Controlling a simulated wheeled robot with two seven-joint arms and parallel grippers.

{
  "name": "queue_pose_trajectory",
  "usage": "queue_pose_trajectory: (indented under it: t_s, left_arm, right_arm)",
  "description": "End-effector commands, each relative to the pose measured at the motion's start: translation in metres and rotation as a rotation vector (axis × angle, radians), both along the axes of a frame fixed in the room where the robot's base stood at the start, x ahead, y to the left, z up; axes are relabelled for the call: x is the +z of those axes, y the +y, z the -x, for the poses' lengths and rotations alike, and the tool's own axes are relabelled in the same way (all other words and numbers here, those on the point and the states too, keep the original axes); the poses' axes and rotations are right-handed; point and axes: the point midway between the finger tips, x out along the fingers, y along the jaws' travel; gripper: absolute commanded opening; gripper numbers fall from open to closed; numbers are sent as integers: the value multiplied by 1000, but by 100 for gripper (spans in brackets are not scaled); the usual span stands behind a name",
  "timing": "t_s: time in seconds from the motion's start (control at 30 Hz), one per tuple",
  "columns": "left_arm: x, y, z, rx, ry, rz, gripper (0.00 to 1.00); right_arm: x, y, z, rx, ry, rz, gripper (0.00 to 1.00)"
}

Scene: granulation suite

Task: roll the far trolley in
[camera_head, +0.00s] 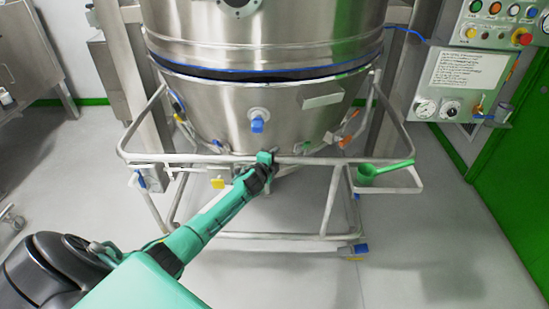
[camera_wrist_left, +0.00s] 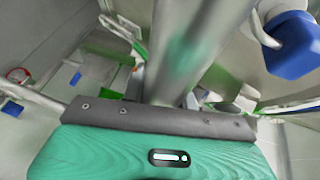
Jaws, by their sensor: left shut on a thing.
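The trolley, a pale tubular frame (camera_head: 315,161) on castors, carries a steel conical bowl (camera_head: 220,115) under the large steel vessel (camera_head: 265,30). My left gripper (camera_head: 265,158) is shut on the front rail of the trolley, near its middle, below the blue-capped port (camera_head: 257,122). In the left wrist view the rail (camera_wrist_left: 185,45) runs up from the jaw, with a blue-capped fitting (camera_wrist_left: 290,40) beside it. The fingertips are mostly hidden there. My right gripper is not in view.
A control panel (camera_head: 480,60) with gauges and buttons stands at the right, by a green door (camera_head: 515,170). A steel cabinet (camera_head: 30,60) is at the left. The grey floor in front is clear.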

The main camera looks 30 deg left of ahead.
Motion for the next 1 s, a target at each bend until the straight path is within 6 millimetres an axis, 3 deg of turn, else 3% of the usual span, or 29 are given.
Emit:
queue_pose_trajectory:
  t_s: [0.17, 0.2, 0.3, 0.67, 1.0]
  left_arm:
    - [6, 4, -2, 5, -7, -5, 0]
    - [6, 4, -2, 5, -7, -5, 33]
    - [6, 5, -2, 5, -8, -5, 50]
    - [8, 5, 1, 6, -10, -6, 50]
    - [12, -5, 47, 2, -2, -5, 50]
  right_arm:
    - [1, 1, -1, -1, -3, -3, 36]
    - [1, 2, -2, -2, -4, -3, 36]
    - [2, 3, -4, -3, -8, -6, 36]
    - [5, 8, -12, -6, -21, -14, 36]
    - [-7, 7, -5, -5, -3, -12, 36]
